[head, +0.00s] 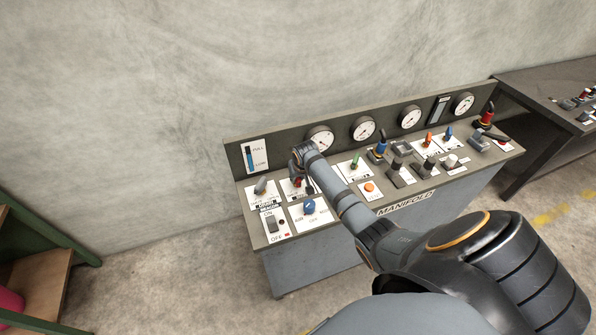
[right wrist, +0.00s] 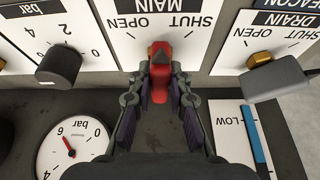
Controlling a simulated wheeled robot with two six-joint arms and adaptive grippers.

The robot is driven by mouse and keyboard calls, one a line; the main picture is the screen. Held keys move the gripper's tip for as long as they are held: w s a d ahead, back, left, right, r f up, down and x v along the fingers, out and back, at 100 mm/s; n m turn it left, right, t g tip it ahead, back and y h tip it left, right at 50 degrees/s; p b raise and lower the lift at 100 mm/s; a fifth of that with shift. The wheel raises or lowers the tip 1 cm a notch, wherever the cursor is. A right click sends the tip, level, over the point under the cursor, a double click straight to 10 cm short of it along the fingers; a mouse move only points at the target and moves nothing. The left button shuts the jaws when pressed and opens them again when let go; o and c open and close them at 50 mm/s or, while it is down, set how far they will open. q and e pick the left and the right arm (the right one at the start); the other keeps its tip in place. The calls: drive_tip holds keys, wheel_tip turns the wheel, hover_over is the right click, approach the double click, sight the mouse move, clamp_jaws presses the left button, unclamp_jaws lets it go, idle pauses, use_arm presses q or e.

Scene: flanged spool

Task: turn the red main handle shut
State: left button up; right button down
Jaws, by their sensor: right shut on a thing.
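The red main handle (right wrist: 160,82) sits on the white MAIN plate (right wrist: 190,25) with its upside-down OPEN and SHUT words. In the right wrist view the handle lies straight, its grip end toward the bottom, between the two words. My right gripper (right wrist: 160,95) is shut on the handle, with one finger on each side. In the head view the right gripper (head: 299,172) reaches down on the panel's left part, and only a bit of red handle (head: 297,182) shows beneath it. My left gripper is not in view.
The black knob (right wrist: 58,64) and the grey drain handle (right wrist: 275,82) flank the main plate. A pressure gauge (right wrist: 72,148) and a blue level strip (right wrist: 252,135) are close to the fingers. More handles and gauges run rightward along the manifold panel (head: 405,207).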

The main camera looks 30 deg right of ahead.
drive_tip(key=shift+w+a+r+m+h+p, duration=0.15)
drive_tip(key=shift+m+h+p, duration=0.3)
drive_tip(key=shift+m, duration=0.55)
drive_tip(key=shift+m+h+p, duration=0.25)
drive_tip(key=shift+m+p, duration=0.1)
drive_tip(key=shift+m, duration=0.55)
drive_tip(key=shift+m+g+h, duration=0.4)
drive_tip(key=shift+m+g, duration=0.1)
drive_tip(key=shift+m, duration=0.7)
drive_tip(key=shift+w+m+g, duration=0.1)
drive_tip(key=shift+m+g, duration=0.2)
drive_tip(key=shift+m, duration=0.8)
drive_tip(key=shift+a+h, duration=0.1)
drive_tip(key=shift+h, duration=0.2)
drive_tip(key=c, duration=1.3)
unclamp_jaws()
drive_tip(key=shift+o, duration=0.2)
